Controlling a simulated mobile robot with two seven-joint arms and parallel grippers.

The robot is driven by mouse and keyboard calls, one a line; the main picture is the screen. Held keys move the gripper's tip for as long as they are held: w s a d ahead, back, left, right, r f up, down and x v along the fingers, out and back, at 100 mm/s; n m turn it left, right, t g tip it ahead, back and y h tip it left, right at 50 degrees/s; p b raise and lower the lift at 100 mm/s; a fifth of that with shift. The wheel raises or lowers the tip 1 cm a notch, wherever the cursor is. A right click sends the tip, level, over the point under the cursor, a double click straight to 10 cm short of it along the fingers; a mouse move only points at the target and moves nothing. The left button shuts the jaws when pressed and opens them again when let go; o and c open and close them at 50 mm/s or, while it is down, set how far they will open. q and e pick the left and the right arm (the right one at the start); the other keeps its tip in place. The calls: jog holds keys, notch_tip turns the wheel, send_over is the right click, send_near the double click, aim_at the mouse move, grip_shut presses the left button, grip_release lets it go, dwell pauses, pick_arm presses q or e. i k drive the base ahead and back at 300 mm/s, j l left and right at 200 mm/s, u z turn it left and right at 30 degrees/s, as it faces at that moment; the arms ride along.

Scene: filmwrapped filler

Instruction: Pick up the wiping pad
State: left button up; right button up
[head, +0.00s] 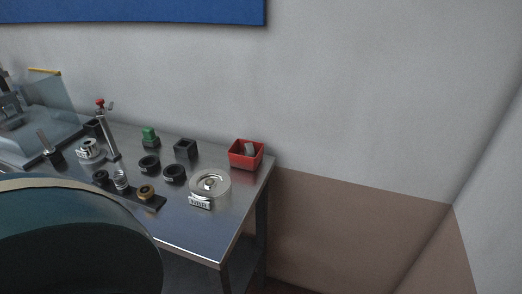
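I cannot make out the wiping pad for certain. A small grey piece (250,149) sits in an open red bin (246,162) at the table's back right corner; it may be the pad, but it is too small to tell. A small green-topped object (150,136) stands near the back of the table. Neither of my grippers shows in the head view.
The steel table (200,228) carries several black rings and holders, a round silver dish (211,184), a red-topped upright tool (105,128) and a clear panel (60,105). A large dark rounded shape hides its front left. The table's front right is bare.

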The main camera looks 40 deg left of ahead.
aim_at(149, 139)
jog(key=u, duration=2.05)
jog(key=i+j, duration=0.15)
jog(key=j, duration=0.2)
jog(key=i+j+u, duration=0.1)
jog(key=j, duration=0.3)
jog(key=i+j+u, duration=0.1)
jog(key=j, duration=0.25)
jog(key=i, duration=0.05)
